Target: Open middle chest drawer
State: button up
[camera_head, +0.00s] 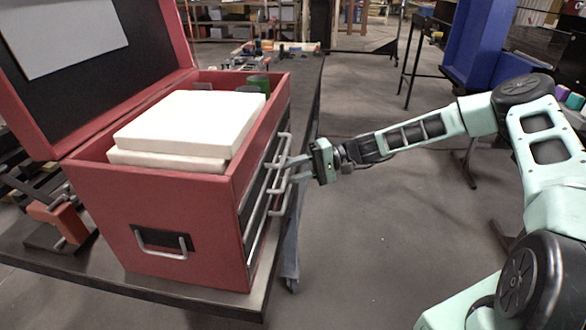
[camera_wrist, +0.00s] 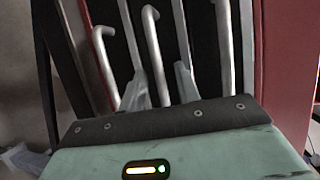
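A red tool chest (camera_head: 165,215) stands on a dark table with its lid raised. Its right side carries three drawers with long grey bar handles, and the drawers look shut. My gripper (camera_head: 298,168) reaches this side from the right, at the height of the middle handle (camera_head: 279,177). In the wrist view the middle handle (camera_wrist: 154,42) runs down between the two fingers of my gripper (camera_wrist: 160,88). The fingers stand apart on either side of the bar, and no firm contact shows. The other handles (camera_wrist: 104,62) (camera_wrist: 224,45) lie outside the fingers.
White slabs (camera_head: 180,125) and a green item (camera_head: 258,83) lie inside the chest's open top. A red vise (camera_head: 62,218) is on the table (camera_head: 150,288) at left. The floor right of the chest is clear near my arm. A blue cabinet (camera_head: 478,45) stands behind.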

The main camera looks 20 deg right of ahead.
grip_shut()
jog(key=s+d, duration=0.5)
jog(key=d, duration=0.4)
jog(key=s+d, duration=0.6)
jog(key=d, duration=0.4)
jog(key=shift+s+d, duration=0.1)
grip_release()
jog(key=shift+d, duration=0.15)
jog(key=b+v, duration=0.5)
jog(key=v, duration=1.2)
